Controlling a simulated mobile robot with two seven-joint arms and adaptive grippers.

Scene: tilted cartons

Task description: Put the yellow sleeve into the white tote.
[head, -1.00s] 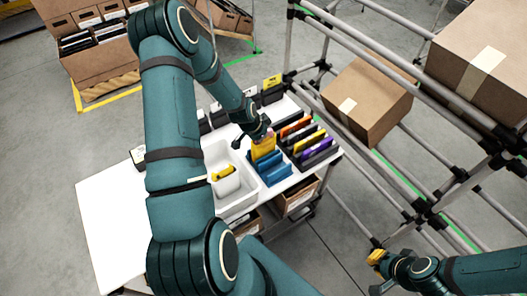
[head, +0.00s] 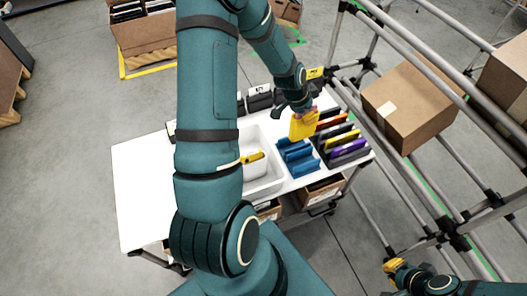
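The yellow sleeve (head: 302,127) is in the fingers of my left gripper (head: 305,112). It hangs tilted above the blue slotted rack (head: 298,158), and its lower edge looks clear of the slots. My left gripper is mostly hidden by its own wrist but appears shut on the sleeve's upper end. The white tote (head: 276,178) stands left of the blue rack, partly hidden by my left arm. A white item with a yellow part (head: 254,158) lies in it.
A dark rack of orange, yellow and purple sleeves (head: 345,143) stands right of the blue rack. Black holders line the table's back edge. The white table (head: 140,190) is bare at left. A pipe shelf with a carton (head: 408,105) stands close on the right.

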